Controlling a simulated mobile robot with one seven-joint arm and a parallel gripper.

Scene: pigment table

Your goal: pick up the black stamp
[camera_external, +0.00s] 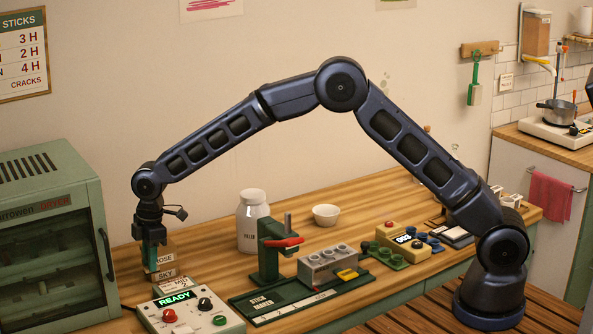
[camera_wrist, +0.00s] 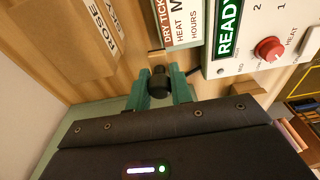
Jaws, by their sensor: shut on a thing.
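The black stamp (camera_wrist: 159,83) shows in the wrist view as a small dark rounded piece between the two green fingertips. My gripper (camera_wrist: 160,88) is shut on it. In the external view my gripper (camera_external: 152,268) points down at the left end of the wooden table, between the green dryer cabinet and the control box. The stamp is too small and too covered by the fingers to make out there. I cannot tell whether it is clear of the table.
The control box (camera_external: 190,316) with its READY display stands close in front, and a dry ticket card (camera_wrist: 181,18) lies close by. ROSE and SKY labels (camera_external: 165,272) are just behind. The green dryer cabinet (camera_external: 60,240) is at left. A white jar (camera_external: 250,225) and stick maker (camera_external: 268,262) stand right.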

